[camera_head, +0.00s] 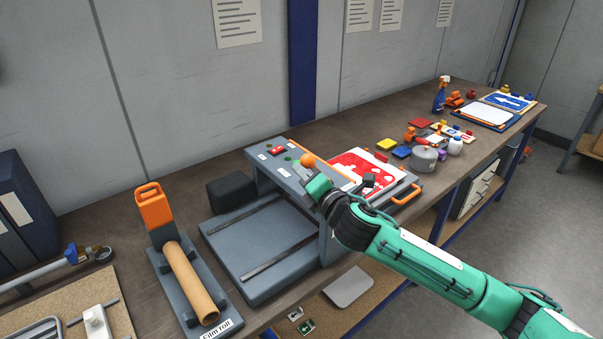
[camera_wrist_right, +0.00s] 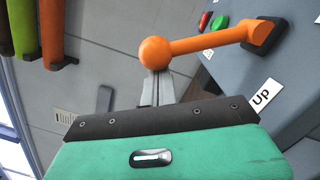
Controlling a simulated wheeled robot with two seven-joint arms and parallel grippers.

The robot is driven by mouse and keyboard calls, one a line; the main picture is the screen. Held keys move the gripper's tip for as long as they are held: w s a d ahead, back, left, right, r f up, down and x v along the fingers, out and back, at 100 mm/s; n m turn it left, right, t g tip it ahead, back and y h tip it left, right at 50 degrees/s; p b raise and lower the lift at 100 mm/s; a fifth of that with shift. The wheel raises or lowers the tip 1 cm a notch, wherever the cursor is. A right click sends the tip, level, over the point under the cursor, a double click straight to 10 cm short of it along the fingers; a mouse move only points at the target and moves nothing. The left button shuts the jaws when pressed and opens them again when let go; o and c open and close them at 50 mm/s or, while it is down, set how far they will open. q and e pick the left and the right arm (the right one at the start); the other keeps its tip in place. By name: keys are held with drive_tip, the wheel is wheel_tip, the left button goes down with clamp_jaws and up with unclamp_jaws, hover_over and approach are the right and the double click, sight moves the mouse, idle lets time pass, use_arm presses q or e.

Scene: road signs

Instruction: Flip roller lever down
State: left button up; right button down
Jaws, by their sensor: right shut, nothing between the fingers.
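The roller lever is an orange arm with a round ball knob (camera_head: 308,160) on top of the grey roller machine (camera_head: 265,165). In the right wrist view, the lever (camera_wrist_right: 210,41) runs from a dark pivot mount at the upper right to the ball at its left end. A white "UP" label (camera_wrist_right: 262,95) is on the panel below the pivot. My right gripper (camera_head: 314,180) is shut and empty beside the ball. In the wrist view its fingertips (camera_wrist_right: 157,77) meet the ball's lower edge; I cannot tell whether they touch. My left gripper is out of view.
Red and green buttons (camera_wrist_right: 213,22) sit near the lever. A film roll (camera_head: 190,282) on its stand is left of the machine. A red-and-white sign (camera_head: 358,170) lies to the right. Sign parts and a spray bottle (camera_head: 440,95) stand farther along the bench.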

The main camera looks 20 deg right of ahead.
drive_tip(key=shift+w+d+r+m, duration=0.1)
drive_tip(key=shift+d+r+m, duration=0.1)
drive_tip(key=shift+r+m, duration=0.1)
drive_tip(key=shift+w+d+r+m+p, duration=0.2)
drive_tip(key=shift+d+r+m+p, duration=0.5)
drive_tip(key=shift+m+p, duration=0.4)
drive_tip(key=w+d+r+m+g+p, duration=0.1)
drive_tip(key=w+d+m+p, duration=0.2)
drive_tip(key=d+m+p, duration=0.3)
drive_tip(key=shift+w+d+r+m, duration=0.2)
drive_tip(key=shift+w+d+m, duration=0.05)
drive_tip(key=shift+d+m, duration=1.6)
drive_tip(key=shift+a, duration=0.1)
drive_tip(key=shift+r, duration=0.1)
